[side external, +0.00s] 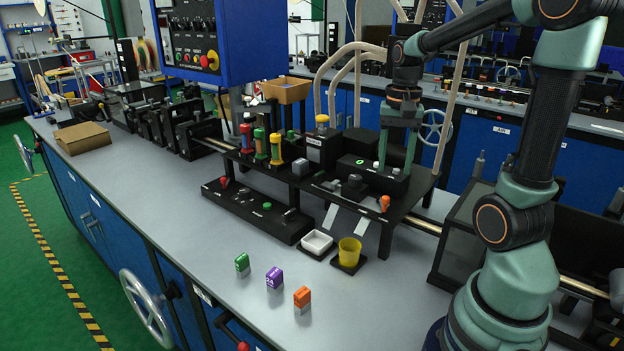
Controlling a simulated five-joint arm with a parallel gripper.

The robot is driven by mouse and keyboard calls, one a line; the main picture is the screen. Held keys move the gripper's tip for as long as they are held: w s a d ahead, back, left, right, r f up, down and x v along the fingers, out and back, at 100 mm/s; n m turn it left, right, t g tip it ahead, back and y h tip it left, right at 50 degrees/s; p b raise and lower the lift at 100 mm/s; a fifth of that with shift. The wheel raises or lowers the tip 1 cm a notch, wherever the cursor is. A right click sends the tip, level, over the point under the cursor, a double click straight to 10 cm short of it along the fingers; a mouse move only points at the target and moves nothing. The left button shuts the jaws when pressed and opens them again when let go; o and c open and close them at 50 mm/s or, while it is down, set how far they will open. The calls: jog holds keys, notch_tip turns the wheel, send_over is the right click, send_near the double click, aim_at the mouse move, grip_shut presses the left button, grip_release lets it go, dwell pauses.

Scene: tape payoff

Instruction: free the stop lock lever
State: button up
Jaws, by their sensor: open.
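My gripper (396,166) is open and points down over the right part of the black raised stand (425,188). Its two green fingers are apart, with nothing seen between them. The left finger's tip is close to a black unit with a green display (368,164); I cannot tell whether they touch. No label marks the stop lock lever, so I cannot tell which part it is. A red-knobbed lever (223,183) stands at the left end of the low black control box (258,208). An orange-knobbed part (384,203) stands at the front of the stand.
A white tray (317,243) and a yellow cup (349,251) stand before the stand. Red, green and yellow posts (260,143) rise left of my gripper. The front bench is mostly clear.

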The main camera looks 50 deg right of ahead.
notch_tip(320, 180, up, 5)
jog(key=w+a+f+n+t, duration=0.1)
jog(key=a+n+t, duration=0.5)
jog(key=a+n, duration=1)
jog(key=w+a+n+g, duration=0.3)
jog(key=w+a+n, duration=0.2)
jog(key=a+n, duration=0.1)
jog(key=w+a+f+n+g, duration=0.35)
jog(key=w+n, duration=0.25)
jog(key=n, duration=0.3)
notch_tip(320, 180, down, 9)
notch_tip(320, 180, up, 10)
jog(key=shift+s, duration=0.2)
